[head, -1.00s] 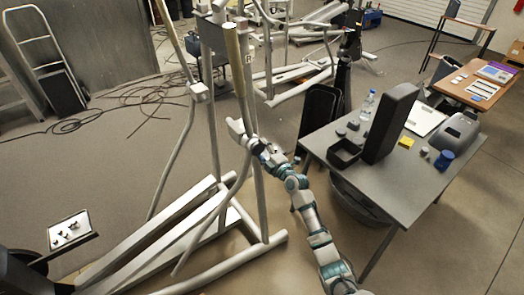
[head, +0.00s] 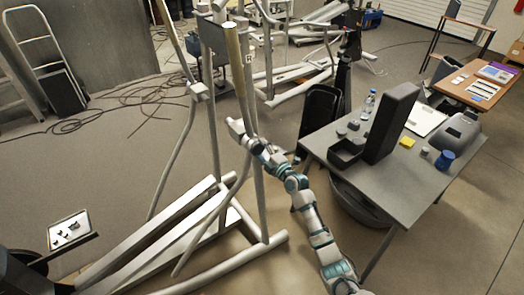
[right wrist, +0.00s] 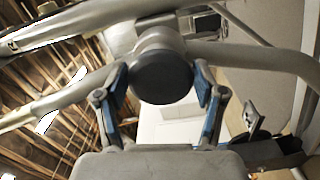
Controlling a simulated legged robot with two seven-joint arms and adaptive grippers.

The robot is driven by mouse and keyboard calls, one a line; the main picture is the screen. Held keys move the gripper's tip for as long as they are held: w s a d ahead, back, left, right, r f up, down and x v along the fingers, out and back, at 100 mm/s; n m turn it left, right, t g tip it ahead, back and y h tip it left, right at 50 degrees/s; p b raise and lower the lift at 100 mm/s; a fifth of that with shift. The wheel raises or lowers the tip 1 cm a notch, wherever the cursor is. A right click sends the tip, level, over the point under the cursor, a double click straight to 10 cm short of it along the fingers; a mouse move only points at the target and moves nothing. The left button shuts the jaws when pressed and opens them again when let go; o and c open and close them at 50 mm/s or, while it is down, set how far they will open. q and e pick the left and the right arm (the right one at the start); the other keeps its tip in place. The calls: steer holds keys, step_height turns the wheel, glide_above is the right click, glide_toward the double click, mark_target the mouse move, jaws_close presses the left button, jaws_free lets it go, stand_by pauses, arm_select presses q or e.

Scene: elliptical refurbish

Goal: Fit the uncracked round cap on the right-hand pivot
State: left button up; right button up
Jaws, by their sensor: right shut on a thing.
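A dark round cap (right wrist: 162,77) sits between the two fingers of my right gripper (right wrist: 162,90) in the right wrist view. The fingers press on it from both sides. Directly behind it is the rounded grey end of the right-hand pivot (right wrist: 158,38). The cap covers the pivot's face, and I cannot tell whether it is fully seated. No crack shows on its visible face. In the head view my right gripper (head: 246,140) is at the pivot on the elliptical's right side, below the small "R" label (head: 249,58); the cap is hidden there. My left gripper is not in view.
The elliptical's rails (head: 190,235) extend to the lower left. A small tray (head: 70,222) with several small parts is at left. A grey table (head: 400,180) with a black box, a bottle and a blue cup stands at right. Cables lie on the floor behind.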

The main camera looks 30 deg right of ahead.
steer(key=shift+w, duration=0.4)
stand_by(0.5)
steer(key=o, duration=1.6)
steer(key=shift+o, duration=0.2)
steer(key=s, duration=0.8)
steer(key=shift+d+f, duration=0.15)
steer(key=shift+d, duration=0.1)
